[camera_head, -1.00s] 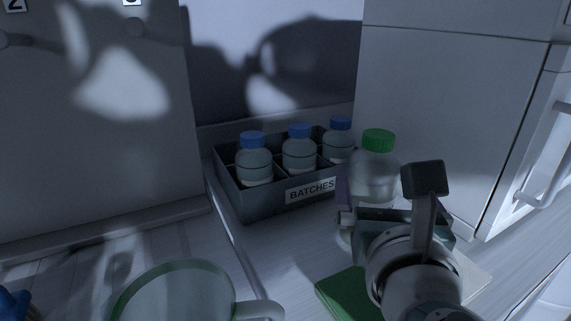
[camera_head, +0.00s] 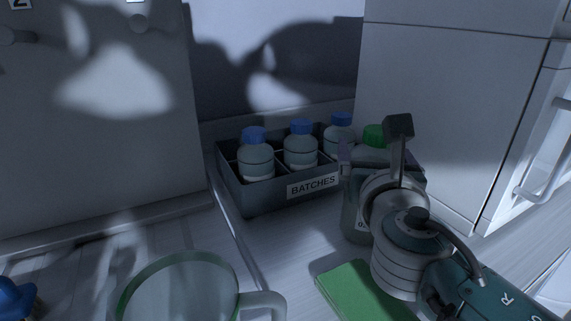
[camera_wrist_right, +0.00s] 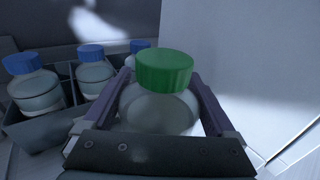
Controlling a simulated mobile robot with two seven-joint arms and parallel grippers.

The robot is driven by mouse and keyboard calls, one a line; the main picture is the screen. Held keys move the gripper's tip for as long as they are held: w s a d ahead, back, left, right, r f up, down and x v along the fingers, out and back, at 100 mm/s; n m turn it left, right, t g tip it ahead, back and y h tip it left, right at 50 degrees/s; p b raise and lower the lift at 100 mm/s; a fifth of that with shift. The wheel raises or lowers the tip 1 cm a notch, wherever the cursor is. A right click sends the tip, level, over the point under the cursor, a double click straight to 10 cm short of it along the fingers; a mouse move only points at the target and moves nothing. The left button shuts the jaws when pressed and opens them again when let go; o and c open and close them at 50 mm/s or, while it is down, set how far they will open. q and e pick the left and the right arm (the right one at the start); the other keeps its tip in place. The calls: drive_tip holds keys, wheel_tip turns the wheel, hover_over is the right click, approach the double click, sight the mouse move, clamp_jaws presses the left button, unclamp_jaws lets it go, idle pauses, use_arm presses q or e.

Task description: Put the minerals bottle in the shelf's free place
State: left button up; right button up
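A clear bottle with a green cap (camera_head: 374,135) stands upright on the counter, right of the batches box. Its label is mostly covered, so I cannot read whether it says minerals. My right gripper (camera_head: 382,160) is at the bottle, hiding much of it. In the right wrist view the green-capped bottle (camera_wrist_right: 165,75) stands between the two fingers of my right gripper (camera_wrist_right: 162,95). The fingers are spread, one on each side, with narrow gaps seeming to show beside the bottle. My left gripper is not in view. I cannot make out a shelf with a free place.
A dark divided box labelled BATCHES (camera_head: 270,203) holds three blue-capped bottles (camera_head: 256,155). A green pad (camera_head: 360,290) lies in front. A clear green-rimmed mug (camera_head: 185,262) stands front left, near a blue object (camera_head: 15,298). A pale cabinet (camera_head: 450,110) rises close on the right.

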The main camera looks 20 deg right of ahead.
clamp_jaws()
idle(0.5)
drive_tip(key=shift+r, duration=0.2)
